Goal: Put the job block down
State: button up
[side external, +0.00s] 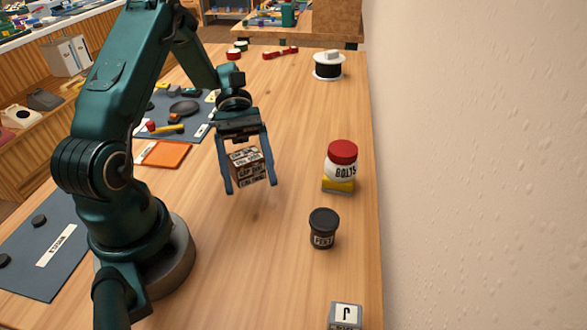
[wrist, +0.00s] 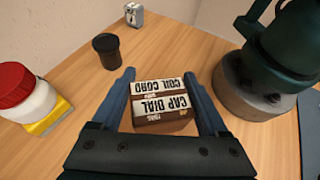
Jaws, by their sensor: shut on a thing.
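The job block (side external: 248,166) is a brown block with white printed labels. In the wrist view its labels read "COIL CORD" and "CAP DIAL" (wrist: 161,103). My gripper (side external: 250,186) is shut on it, with one blue finger on each side. In the side view the fingertips reach a little below the block, over bare wood; the exact height above the table is hard to tell. In the wrist view my gripper (wrist: 165,95) frames the block near the picture's middle.
An orange tray (side external: 164,154) and grey mat (side external: 180,112) lie left. Wood around my gripper is clear.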

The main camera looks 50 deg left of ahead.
jog(key=w+r+n+t, duration=0.2)
jog(key=w+n+t, duration=0.2)
jog(key=w+t, duration=0.15)
jog(key=r+n+t, duration=0.1)
jog(key=n+t, duration=0.3)
jog(key=n, duration=0.1)
send_over(288, 162)
jog(key=d, duration=0.2)
jog(key=shift+r+y, duration=0.2)
jog(key=shift+y, duration=0.1)
jog(key=shift+a+f+n+t+y, duration=0.15)
jog(key=shift+a+f+n+t, duration=0.15)
jog(key=shift+a, duration=0.2)
jog(key=shift+a+f+n+t+y, duration=0.2)
jog(key=shift+a+f+t, duration=0.15)
jog(key=shift+a, duration=0.15)
notch_tip(288, 162, down, 4)
jog(key=shift+r, duration=0.25)
jog(key=shift+f, duration=2.05)
jog(key=shift+f, duration=0.1)
jog(key=o, duration=1.3)
